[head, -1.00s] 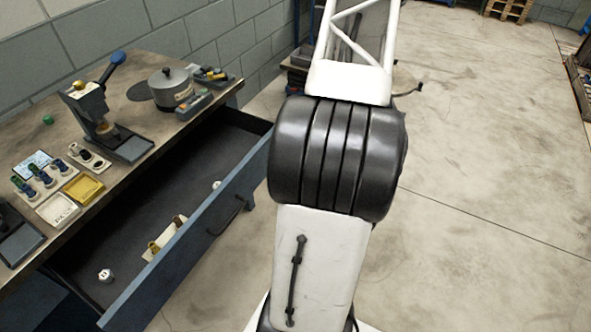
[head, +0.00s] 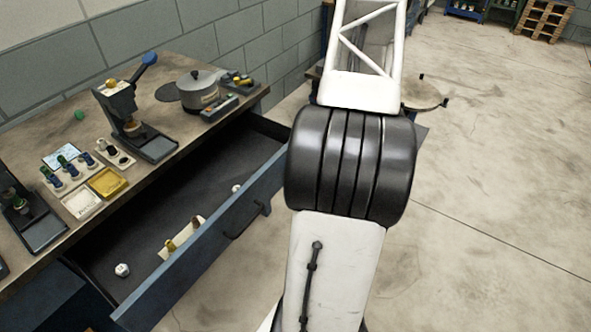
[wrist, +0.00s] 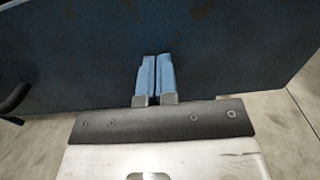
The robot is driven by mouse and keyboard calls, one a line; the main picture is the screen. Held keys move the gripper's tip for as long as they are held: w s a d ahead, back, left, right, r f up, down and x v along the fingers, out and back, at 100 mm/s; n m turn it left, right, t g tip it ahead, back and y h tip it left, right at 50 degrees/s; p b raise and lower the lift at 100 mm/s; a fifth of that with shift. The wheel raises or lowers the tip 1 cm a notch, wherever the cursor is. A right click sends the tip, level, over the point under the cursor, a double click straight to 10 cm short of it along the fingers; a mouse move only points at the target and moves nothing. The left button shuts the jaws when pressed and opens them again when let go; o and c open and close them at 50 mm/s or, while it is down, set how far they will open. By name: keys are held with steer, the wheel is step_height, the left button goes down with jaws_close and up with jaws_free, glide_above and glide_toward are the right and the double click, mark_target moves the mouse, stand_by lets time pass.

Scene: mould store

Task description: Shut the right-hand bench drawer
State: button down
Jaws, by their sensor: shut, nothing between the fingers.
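The bench drawer (head: 205,268) stands open in the head view, pulled well out from under the bench top (head: 80,240). It has a blue-grey front, a dark handle (head: 243,221) and a dark inside. In the wrist view a broad blue panel (wrist: 230,50), which looks like the drawer front, fills most of the picture. A dark handle (wrist: 14,103) shows at its left edge. My gripper (wrist: 156,60) is shut and empty, its two blue fingers together and pointing at the panel. Whether the tips touch it I cannot tell. The gripper is hidden in the head view.
Small white and brown items (head: 122,270) lie in the drawer. A lever press (head: 130,115), a lidded pot (head: 198,90) and small trays (head: 107,182) stand on the bench. My arm blocks the middle of the head view. The floor (head: 490,170) on the right is clear.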

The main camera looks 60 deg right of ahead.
steer(key=shift+w, duration=0.1)
glide_above(236, 151)
steer(key=shift+d+r, duration=0.1)
steer(key=shift+d, duration=0.1)
stand_by(0.8)
steer(key=shift+w, duration=0.1)
stand_by(0.3)
steer(key=s, duration=1.5)
stand_by(0.5)
